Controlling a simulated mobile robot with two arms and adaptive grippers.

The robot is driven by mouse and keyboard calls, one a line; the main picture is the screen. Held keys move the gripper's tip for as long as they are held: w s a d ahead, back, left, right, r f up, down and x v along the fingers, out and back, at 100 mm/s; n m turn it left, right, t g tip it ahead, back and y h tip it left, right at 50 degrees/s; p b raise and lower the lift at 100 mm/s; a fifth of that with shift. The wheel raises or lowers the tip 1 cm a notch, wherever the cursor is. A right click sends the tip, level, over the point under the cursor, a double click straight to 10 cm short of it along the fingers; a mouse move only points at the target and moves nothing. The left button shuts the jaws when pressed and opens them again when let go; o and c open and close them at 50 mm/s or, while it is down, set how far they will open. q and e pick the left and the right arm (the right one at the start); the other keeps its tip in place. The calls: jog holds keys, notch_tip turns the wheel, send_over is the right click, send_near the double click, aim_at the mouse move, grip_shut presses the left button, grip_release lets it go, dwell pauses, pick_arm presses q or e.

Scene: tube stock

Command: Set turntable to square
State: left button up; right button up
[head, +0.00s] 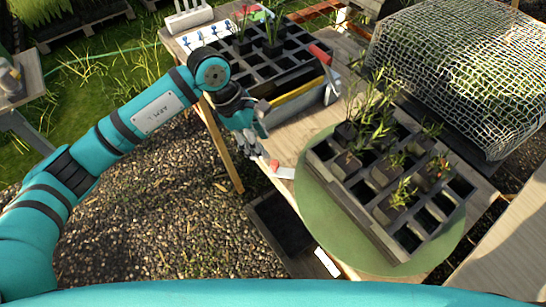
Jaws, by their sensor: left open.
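The turntable (313,203) is a round green disc on the wooden table. A grey tray (362,214) of square cells sits on it, turned at an angle to the table edges. Several cells hold potted green plants, one with red on it; other cells are empty. My left gripper (257,146) is open and empty at the table's left edge, to the left of the turntable and apart from it. My right gripper is out of view.
A small red and white piece (281,171) lies near my left gripper. Behind stand a second celled tray (262,70) and a toolbox (303,101) with a red-handled tool. A wire mesh cover (455,70) stands at the right. A dark bin (282,225) is below the table.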

aim_at(275, 163)
pick_arm(q)
jog(key=p+x, duration=0.1)
jog(key=x, duration=0.7)
jog(key=shift+d+f, duration=0.15)
jog(key=shift+f, duration=0.1)
grip_shut()
